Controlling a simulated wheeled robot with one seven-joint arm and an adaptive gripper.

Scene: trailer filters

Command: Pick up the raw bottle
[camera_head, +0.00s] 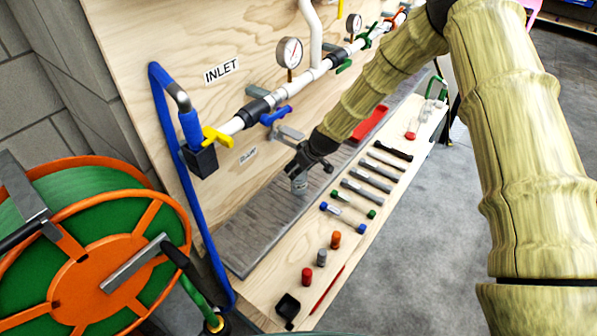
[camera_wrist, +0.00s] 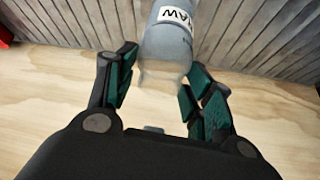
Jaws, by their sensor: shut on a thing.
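The raw bottle (camera_head: 299,186) is a small, pale grey, see-through bottle below my gripper (camera_head: 312,165) in the head view, in front of the grey slatted strip. In the wrist view the bottle (camera_wrist: 167,42) shows a white label reading RAW, upside down. My gripper (camera_wrist: 161,75) has its dark green finger pads on either side of the bottle's clear end and is shut on it. The bottle's far end is cut off at the top of the wrist view. I cannot tell whether it touches the surface beneath.
Behind stands a plywood panel with an INLET label (camera_head: 221,70), pipes and valves. A green-orange hose reel (camera_head: 100,265) is at left.

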